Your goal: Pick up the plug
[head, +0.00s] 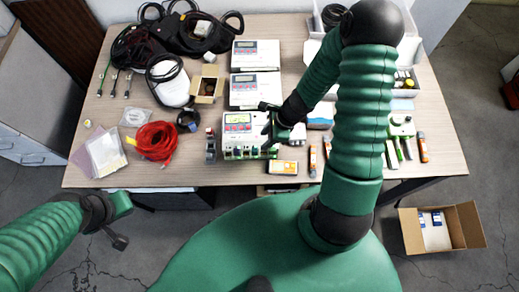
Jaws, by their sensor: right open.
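My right gripper (267,119) is open. It is over the right side of a white and green device (238,133) with a small screen, near the table's middle. Whether it touches the device I cannot tell. I cannot single out the plug for sure. A small white piece (298,132) lies just right of the gripper, partly hidden by my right arm. Cable ends (113,84) with green and dark tips lie at the table's left. My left gripper (121,222) hangs off the table's front left edge, away from all objects; its jaw state is unclear.
The wooden table (225,178) also holds a red cable coil (155,141), a cardboard box (207,88), two white meters (256,90), a yellow-orange pack (283,168) and a dark cable bundle (150,45). An open carton (463,225) stands on the floor at right.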

